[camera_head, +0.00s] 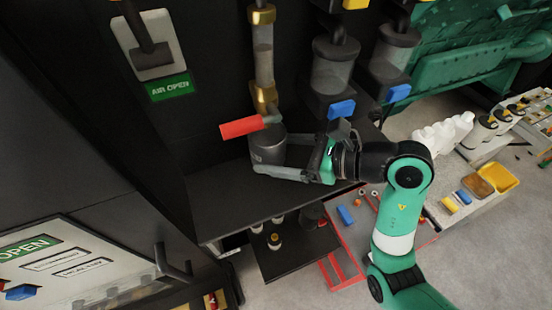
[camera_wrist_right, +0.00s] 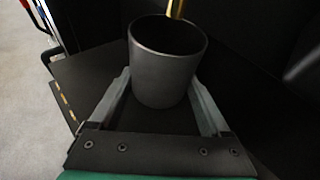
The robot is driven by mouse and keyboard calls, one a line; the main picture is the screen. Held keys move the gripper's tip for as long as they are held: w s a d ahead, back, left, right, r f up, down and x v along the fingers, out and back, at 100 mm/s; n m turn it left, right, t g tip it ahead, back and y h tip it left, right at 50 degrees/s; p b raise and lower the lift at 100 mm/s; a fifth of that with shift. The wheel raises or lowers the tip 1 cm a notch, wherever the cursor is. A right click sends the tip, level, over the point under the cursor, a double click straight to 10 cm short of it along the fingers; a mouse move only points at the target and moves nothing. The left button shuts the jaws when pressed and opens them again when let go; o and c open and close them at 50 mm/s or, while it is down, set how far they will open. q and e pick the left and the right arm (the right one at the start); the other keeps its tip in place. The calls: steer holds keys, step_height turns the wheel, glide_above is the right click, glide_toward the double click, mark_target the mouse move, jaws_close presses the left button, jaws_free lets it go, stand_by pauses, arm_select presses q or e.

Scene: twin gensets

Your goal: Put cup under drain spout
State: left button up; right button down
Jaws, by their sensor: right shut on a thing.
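A dark grey cup (camera_head: 267,148) stands upright over the black shelf (camera_head: 235,212), below a brass drain spout (camera_head: 264,95) with a red handle (camera_head: 241,127). My right gripper (camera_head: 268,168) is shut on the cup, with one finger along each side. In the right wrist view the cup (camera_wrist_right: 167,68) sits between the gripper's fingers (camera_wrist_right: 164,95), and the brass spout tip (camera_wrist_right: 176,9) shows just behind its rim. I cannot tell whether the cup's base touches the shelf. My left gripper is not in view.
Two clear filter bowls with blue valves (camera_head: 341,108) hang right of the spout. A dark wall stands behind, with an AIR OPEN panel (camera_head: 170,87) at left. A lower shelf (camera_head: 295,250) holds small items. White bottles (camera_head: 443,134) and a yellow tray (camera_head: 497,178) are at right.

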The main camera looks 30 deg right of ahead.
mark_target(276, 164)
step_height(276, 164, down, 3)
steer(key=shift+r+p, duration=0.15)
steer(key=shift+p, duration=0.15)
steer(key=shift+f, duration=0.2)
steer(key=shift+f, duration=0.1)
jaws_free()
